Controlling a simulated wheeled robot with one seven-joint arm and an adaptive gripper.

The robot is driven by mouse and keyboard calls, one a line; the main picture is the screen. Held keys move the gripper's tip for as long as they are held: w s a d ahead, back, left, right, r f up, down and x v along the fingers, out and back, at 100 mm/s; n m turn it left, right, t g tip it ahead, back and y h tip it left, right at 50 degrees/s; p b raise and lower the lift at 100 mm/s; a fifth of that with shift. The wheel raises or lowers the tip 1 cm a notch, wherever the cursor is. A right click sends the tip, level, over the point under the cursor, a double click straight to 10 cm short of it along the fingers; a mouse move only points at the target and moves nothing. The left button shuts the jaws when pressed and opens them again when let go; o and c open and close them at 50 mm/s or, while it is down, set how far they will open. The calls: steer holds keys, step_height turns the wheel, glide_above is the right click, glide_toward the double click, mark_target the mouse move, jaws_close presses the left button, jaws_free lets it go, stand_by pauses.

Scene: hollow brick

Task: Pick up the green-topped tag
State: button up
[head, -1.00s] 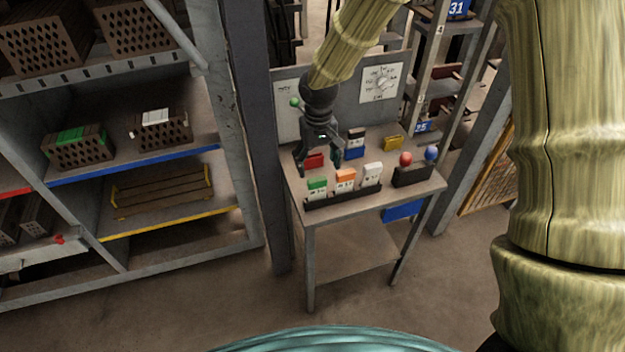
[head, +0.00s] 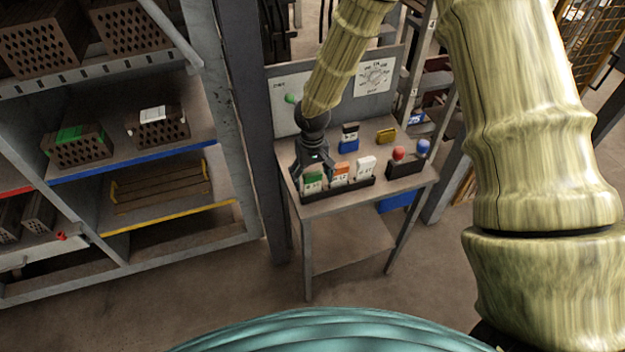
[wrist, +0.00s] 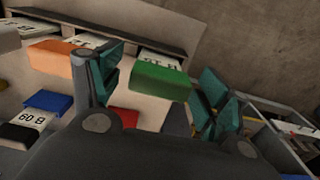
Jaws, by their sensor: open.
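The green-topped tag (head: 312,181) stands at the left end of a dark rack (head: 340,189) on the small table. In the wrist view its green top (wrist: 161,80) and white lettered body show between my fingers. My gripper (head: 313,172) is open just above and around this tag in the head view; in the wrist view one finger is on each side of it. I cannot tell whether the fingers touch it. The orange-topped tag (head: 340,173) is close beside, near the left finger in the wrist view (wrist: 57,57).
A white-topped tag (head: 366,167) stands at the rack's right end. A blue and black tag (head: 349,138), a yellow block (head: 386,135) and a dark holder (head: 405,169) with red and blue balls are behind and to the right. A grey back panel (head: 350,85) rises behind the table.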

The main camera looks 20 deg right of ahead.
mark_target(313, 182)
steer(key=shift+s+f+p, duration=0.2)
steer(key=shift+s+f, duration=0.05)
steer(key=shift+f, duration=0.4)
steer(key=shift+s+f+p, duration=0.15)
steer(key=shift+s+f, duration=0.05)
steer(key=shift+f, duration=0.4)
steer(key=shift+d+f, duration=0.1)
steer(key=shift+f, duration=0.15)
steer(key=shift+o, duration=1.1)
steer(key=c, duration=0.4)
steer(key=shift+c, duration=0.6)
steer(key=c, duration=0.4)
